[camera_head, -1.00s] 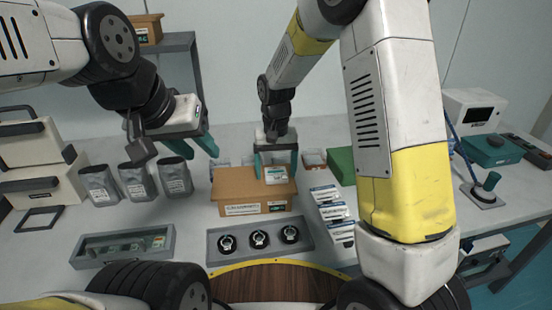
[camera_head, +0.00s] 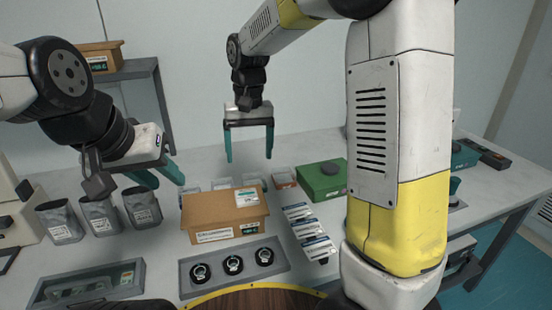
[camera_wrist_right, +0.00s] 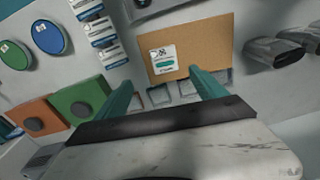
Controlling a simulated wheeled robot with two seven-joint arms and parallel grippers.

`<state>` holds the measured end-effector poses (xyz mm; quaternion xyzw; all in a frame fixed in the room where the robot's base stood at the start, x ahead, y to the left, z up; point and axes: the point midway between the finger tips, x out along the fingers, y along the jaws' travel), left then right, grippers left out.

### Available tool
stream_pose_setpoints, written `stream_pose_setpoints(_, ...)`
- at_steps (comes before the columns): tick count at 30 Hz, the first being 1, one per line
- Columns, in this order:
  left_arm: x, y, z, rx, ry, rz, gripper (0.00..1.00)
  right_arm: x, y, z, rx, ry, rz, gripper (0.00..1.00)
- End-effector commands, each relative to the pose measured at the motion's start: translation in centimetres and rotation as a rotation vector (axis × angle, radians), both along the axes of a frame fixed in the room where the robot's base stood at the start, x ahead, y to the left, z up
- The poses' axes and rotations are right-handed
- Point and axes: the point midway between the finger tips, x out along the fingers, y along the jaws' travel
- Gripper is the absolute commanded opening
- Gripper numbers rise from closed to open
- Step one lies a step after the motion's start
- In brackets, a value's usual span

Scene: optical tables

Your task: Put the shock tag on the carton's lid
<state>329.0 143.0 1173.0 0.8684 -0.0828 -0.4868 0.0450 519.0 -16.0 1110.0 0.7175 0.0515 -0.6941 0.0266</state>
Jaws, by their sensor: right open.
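The brown carton (camera_head: 225,222) stands closed on the table, with a printed label on its front. The shock tag (camera_head: 247,198), a white card with a green band, lies flat on the carton's lid near its right side. It also shows in the right wrist view (camera_wrist_right: 162,61), apart from the fingers. My right gripper (camera_head: 249,158) is open and empty, raised above and behind the carton. Its teal fingers (camera_wrist_right: 160,88) are spread in the right wrist view. My left gripper (camera_head: 160,181) hangs open and empty at the left, above the grey pouches.
Grey pouches (camera_head: 100,216) stand left of the carton. In front are a tray with black round items (camera_head: 233,265) and a grey tray (camera_head: 85,287). White packets (camera_head: 309,232) lie to the right. Small clear bins (camera_head: 222,184) and a green box (camera_head: 322,181) stand behind.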

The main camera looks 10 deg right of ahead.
Motion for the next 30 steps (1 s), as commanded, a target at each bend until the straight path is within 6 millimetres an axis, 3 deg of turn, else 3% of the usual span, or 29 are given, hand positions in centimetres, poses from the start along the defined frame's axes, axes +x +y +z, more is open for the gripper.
stream_pose_setpoints(6,0.0,0.0,0.0,0.0,0.0,0.0,0.36,-4.8,-5.1,4.4,0.099,-0.122,-0.024,0.81)
stream_pose_setpoints(12,0.0,0.0,0.0,0.0,0.0,0.0,0.36,-10.1,-8.8,6.6,0.159,-0.256,-0.038,0.81)
stream_pose_setpoints(21,0.0,0.0,0.0,0.0,0.0,0.0,0.36,-17.1,-12.0,6.8,0.183,-0.446,-0.057,0.81)
stream_pose_setpoints(30,0.0,0.0,0.0,0.0,0.0,0.0,0.36,-19.1,-12.6,6.2,0.177,-0.505,-0.06,0.81)
